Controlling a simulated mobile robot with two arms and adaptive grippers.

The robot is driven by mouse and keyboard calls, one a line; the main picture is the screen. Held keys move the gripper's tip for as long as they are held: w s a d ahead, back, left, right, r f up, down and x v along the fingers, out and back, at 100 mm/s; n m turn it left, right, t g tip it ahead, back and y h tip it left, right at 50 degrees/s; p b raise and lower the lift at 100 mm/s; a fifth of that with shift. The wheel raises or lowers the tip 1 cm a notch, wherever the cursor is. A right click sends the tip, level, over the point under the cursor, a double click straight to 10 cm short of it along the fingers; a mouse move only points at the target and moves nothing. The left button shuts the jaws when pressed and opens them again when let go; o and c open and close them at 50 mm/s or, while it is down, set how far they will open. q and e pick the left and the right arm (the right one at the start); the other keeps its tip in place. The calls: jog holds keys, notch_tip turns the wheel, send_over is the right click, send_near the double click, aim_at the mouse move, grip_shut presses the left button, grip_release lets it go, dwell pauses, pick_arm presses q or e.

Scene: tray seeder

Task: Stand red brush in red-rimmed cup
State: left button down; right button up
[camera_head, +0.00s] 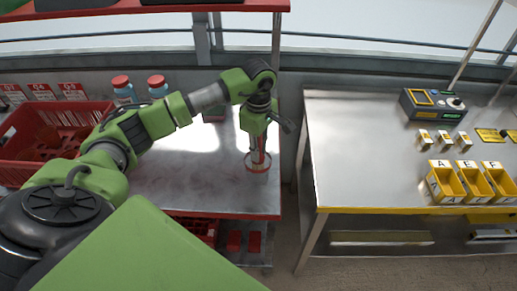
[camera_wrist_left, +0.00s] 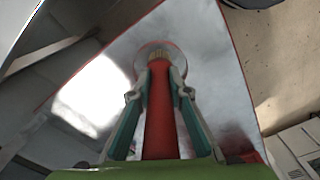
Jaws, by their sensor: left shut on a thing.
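My left gripper (camera_wrist_left: 160,78) is shut on the red brush (camera_wrist_left: 160,125), whose red handle runs between the fingers. In the wrist view the brush's tan bristles point away from the camera, within the outline of the cup's rim. The red-rimmed cup (camera_head: 248,166) stands on the left metal table near its right edge, and its round rim also shows in the wrist view (camera_wrist_left: 139,53). In the head view the brush (camera_head: 260,150) is about upright, its lower part at the cup. I cannot tell whether the bristles touch the cup's bottom. My right gripper is not in view.
A gap separates this table from the yellow-edged table (camera_head: 370,160) at right, which holds yellow bins (camera_head: 447,192) and a device (camera_head: 432,104).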

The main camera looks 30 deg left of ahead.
pick_arm(q)
jog(key=c, duration=1.8)
grip_release()
notch_tip(320, 180, up, 12)
jog(key=shift+d+f, duration=0.1)
